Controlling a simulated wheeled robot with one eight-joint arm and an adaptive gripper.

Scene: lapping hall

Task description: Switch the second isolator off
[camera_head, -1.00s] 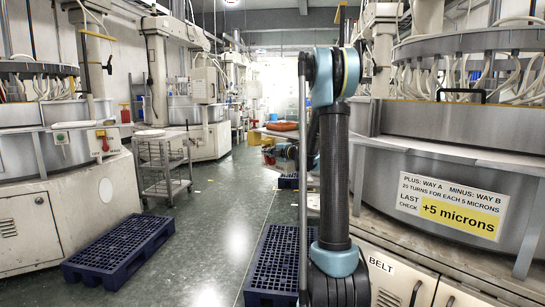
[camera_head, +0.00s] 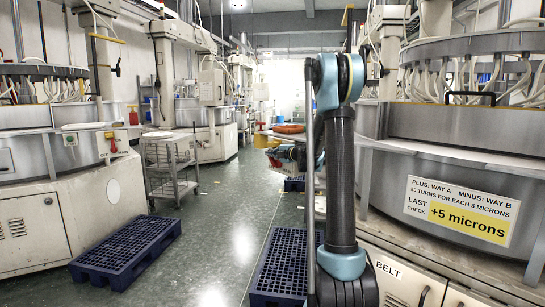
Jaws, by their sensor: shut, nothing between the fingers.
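A switch box with a red handle (camera_head: 111,140) is on the front corner of the left machine, above its cream cabinet. It may be an isolator; its lettering and handle position are too small to read. A smaller red item (camera_head: 133,115) stands behind it, too small to identify. No second isolator can be made out clearly. My arm stands upright in the middle foreground. My gripper (camera_head: 274,159) shows small and partly hidden at the left of the arm, shut and empty, well apart from the red-handled switch box.
A dark blue pallet (camera_head: 126,250) lies on the floor at left, another (camera_head: 282,262) beside my arm. A steel trolley (camera_head: 171,168) stands by the left machines. The right machine (camera_head: 450,170) is close. The green aisle floor (camera_head: 215,225) between the pallets is clear.

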